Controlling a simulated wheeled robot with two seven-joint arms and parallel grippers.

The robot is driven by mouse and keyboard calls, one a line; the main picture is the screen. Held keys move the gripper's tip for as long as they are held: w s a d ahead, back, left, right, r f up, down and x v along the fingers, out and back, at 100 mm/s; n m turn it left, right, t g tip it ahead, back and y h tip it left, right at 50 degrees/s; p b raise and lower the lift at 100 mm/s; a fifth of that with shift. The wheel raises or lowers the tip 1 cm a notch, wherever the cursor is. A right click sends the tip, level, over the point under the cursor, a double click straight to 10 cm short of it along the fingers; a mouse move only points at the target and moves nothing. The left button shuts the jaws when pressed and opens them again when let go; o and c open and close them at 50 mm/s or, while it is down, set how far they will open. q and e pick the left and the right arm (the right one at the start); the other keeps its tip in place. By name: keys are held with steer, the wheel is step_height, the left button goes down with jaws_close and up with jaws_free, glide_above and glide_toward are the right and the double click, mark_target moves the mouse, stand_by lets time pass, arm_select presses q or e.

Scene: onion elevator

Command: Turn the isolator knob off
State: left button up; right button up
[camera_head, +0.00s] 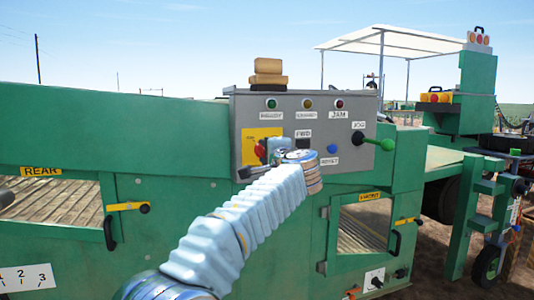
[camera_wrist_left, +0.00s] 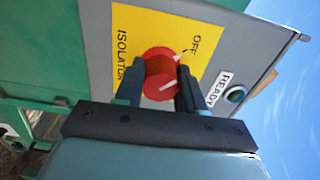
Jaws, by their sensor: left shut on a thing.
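The red isolator knob (camera_wrist_left: 160,70) sits on a yellow plate (camera_wrist_left: 205,28) marked ISOLATOR and OFF. White marks show on the knob's red face, one of them on the side towards the word OFF; the exact setting is hard to tell. The fingers of my left gripper (camera_wrist_left: 161,77) stand on both sides of the knob and are shut on it. In the head view the knob (camera_head: 260,149) shows partly behind my left gripper (camera_head: 263,154), at the grey control panel (camera_head: 310,128). My right gripper is not in view.
The panel also carries a READY lamp (camera_head: 271,103), other lamps, a blue RESET button (camera_head: 332,149) and a green-knobbed JOG lever (camera_head: 387,144) sticking out at the right. Tan blocks (camera_head: 268,73) lie on top. Green machine walls run along both sides.

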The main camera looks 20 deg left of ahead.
arm_select(q)
steer(key=o, duration=1)
steer(key=shift+o, duration=0.2)
steer(key=b+v, duration=0.2)
steer(key=v, duration=1.1)
steer(key=shift+s+d, duration=0.25)
steer(key=shift+s, duration=0.1)
